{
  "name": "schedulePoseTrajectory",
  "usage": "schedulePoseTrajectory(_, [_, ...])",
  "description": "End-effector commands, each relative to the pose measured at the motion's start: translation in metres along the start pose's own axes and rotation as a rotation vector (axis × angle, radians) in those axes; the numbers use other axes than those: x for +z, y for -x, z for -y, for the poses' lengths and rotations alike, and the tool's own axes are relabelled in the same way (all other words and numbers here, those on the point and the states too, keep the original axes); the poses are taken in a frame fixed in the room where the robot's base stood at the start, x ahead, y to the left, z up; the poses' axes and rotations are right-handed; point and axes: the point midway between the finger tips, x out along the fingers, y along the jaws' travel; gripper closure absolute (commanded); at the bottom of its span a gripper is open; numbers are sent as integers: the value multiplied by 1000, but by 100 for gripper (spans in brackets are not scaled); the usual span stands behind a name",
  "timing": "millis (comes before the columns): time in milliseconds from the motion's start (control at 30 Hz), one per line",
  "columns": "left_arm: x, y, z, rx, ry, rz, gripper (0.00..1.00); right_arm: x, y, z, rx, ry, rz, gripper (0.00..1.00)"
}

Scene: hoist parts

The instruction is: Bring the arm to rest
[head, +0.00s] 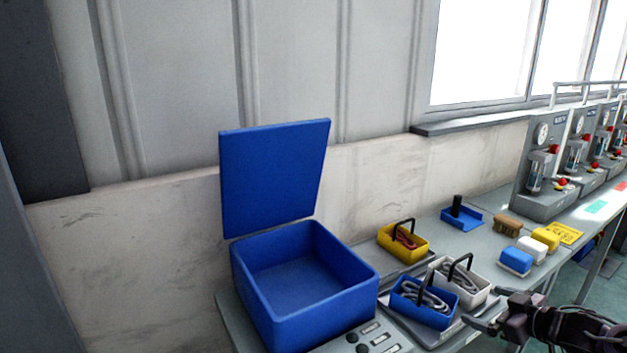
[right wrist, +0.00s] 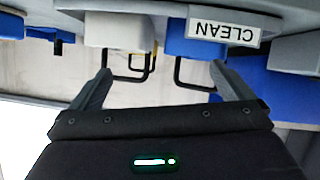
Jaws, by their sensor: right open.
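My right gripper (head: 484,308) comes in at the lower right of the head view, in front of the white basket (head: 478,292) and to the right of the blue basket (head: 432,314). In the right wrist view its two fingers (right wrist: 164,84) are spread wide with nothing between them. That view is upside down and shows a white basket (right wrist: 115,30) and a blue basket (right wrist: 196,42) beyond the fingertips, their black handles hanging free. My left gripper is in neither view.
A big blue box (head: 300,330) with its lid (head: 272,178) up stands left on the bench. A yellow basket (head: 400,250), a blue holder (head: 462,222), a brown brush (head: 507,224) and coloured blocks (head: 532,250) lie behind. A CLEAN label (right wrist: 223,31) shows near the blue basket.

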Motion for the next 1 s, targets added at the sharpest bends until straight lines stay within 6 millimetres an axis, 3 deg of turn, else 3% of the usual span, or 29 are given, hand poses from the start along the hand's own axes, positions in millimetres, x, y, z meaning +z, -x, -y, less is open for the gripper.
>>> schedulePoseTrajectory(100, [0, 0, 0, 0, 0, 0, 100, -26, 9, -62, 255, 189, -59, 0])
schedulePoseTrajectory(200, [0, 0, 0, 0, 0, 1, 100, -45, 27, -106, 453, 318, -71, 0])
schedulePoseTrajectory(400, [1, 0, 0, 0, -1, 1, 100, -70, 78, -173, 803, 499, -25, 0])
schedulePoseTrajectory(633, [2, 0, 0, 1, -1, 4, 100, 52, 35, -142, 710, 356, 116, 0])
schedulePoseTrajectory(767, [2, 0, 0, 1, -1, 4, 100, 130, 16, -111, 657, 269, 210, 0])
schedulePoseTrajectory(1000, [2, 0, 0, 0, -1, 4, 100, 286, -6, -16, 536, 100, 411, 0])
